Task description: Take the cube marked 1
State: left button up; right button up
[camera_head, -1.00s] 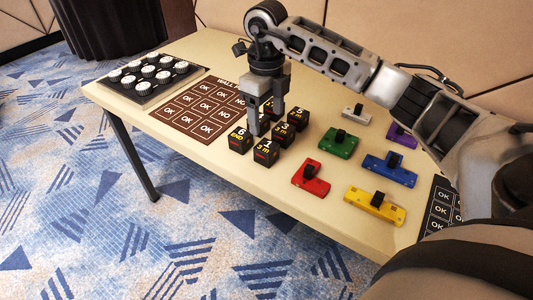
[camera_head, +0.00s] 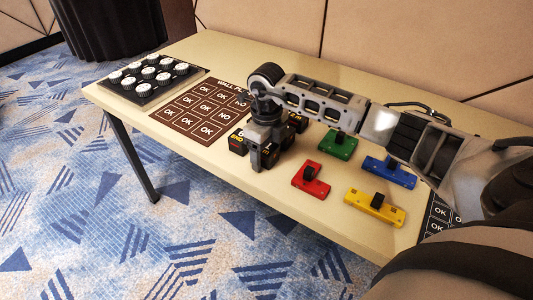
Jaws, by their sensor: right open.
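My right gripper (camera_head: 263,160) is open and points down at the front of the group of black cubes. It is over the place of the cube marked 1 and hides nearly all of it. A dark patch shows at the fingers; I cannot tell whether they touch the cube. The cube marked 6 (camera_head: 238,143) stands just left of the gripper, partly covered. Other black cubes (camera_head: 298,122) show in part behind the gripper and wrist. My left gripper is out of view.
Red (camera_head: 311,182), green (camera_head: 338,148), blue (camera_head: 391,171) and yellow (camera_head: 375,210) blocks with black knobs lie to the right. A brown OK/NO board (camera_head: 203,108) and a tray of white-topped knobs (camera_head: 150,82) lie left. The table's front edge is close to the gripper.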

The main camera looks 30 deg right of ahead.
jog(key=shift+c, duration=0.3)
jog(key=c, duration=1)
jog(key=shift+r, duration=0.1)
